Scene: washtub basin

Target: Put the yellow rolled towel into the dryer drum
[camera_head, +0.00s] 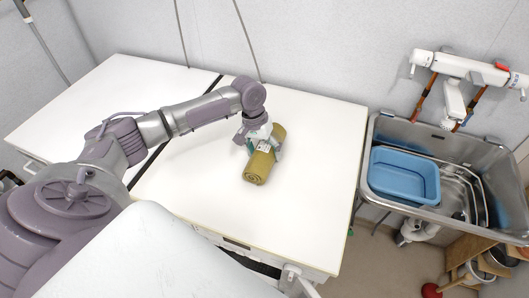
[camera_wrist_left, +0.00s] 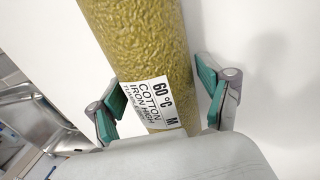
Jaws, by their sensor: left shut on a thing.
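The yellow rolled towel (camera_head: 257,170) lies along the top of the right-hand white machine (camera_head: 310,150) in the head view. In the left wrist view the towel (camera_wrist_left: 135,40) fills the middle, with a white printed care label on it. My left gripper (camera_head: 263,147) reaches down over the towel's middle and is shut on it, one green-padded finger on each side. The gripper (camera_wrist_left: 160,95) also shows in the left wrist view. Whether the towel is just clear of the top I cannot tell. The dryer drum is not visible; I see the machines from above.
A second white machine top (camera_head: 100,100) stands at the left, past a dark gap. A metal sink (camera_head: 380,130) with a blue basin (camera_head: 405,175) stands at the right, under a white tap (camera_head: 465,70). A wooden stool (camera_head: 480,265) is at the lower right. The machine top around the towel is clear.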

